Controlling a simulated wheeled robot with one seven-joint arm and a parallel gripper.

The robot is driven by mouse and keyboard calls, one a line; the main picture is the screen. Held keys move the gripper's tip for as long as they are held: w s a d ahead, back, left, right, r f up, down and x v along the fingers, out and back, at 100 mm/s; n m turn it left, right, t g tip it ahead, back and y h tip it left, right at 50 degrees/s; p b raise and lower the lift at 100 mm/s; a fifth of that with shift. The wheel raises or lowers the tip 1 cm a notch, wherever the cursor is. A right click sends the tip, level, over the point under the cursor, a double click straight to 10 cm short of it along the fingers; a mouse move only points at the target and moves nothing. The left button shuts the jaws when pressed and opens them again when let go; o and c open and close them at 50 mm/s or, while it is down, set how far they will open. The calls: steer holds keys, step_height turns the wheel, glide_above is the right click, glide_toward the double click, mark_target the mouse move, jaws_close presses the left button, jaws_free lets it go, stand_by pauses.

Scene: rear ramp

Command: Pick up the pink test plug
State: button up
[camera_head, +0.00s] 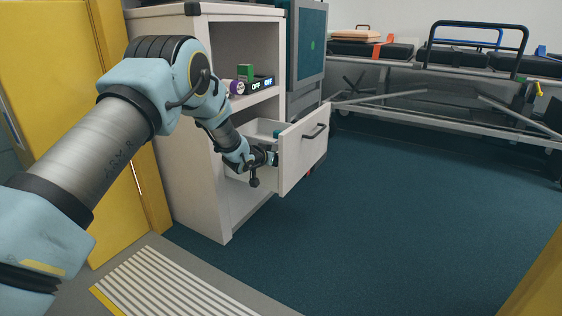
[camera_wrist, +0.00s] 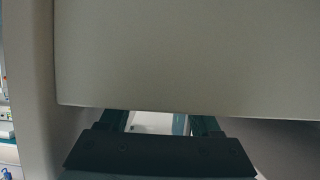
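I see no pink test plug in either view. My gripper (camera_head: 273,157) is at the side of an open drawer (camera_head: 304,160) in the white cabinet, behind its front panel. Its fingertips are too small to make out in the head view. In the wrist view my gripper (camera_wrist: 160,122) shows two dark teal fingers set apart, with a pale surface between them and nothing clearly held. A large pale panel (camera_wrist: 190,55) fills most of that view and hides what lies beyond. Most of the drawer's inside is hidden by its front and my arm.
The white cabinet (camera_head: 180,110) has an open shelf above the drawer, with a purple roll-like object (camera_head: 237,87), a green box (camera_head: 245,72) and dark "OFF" blocks (camera_head: 262,82). A yellow door (camera_head: 60,100) stands left. Stretchers (camera_head: 440,65) stand at the back.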

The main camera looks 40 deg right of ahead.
jaws_close()
steer(key=shift+r, duration=0.1)
stand_by(0.4)
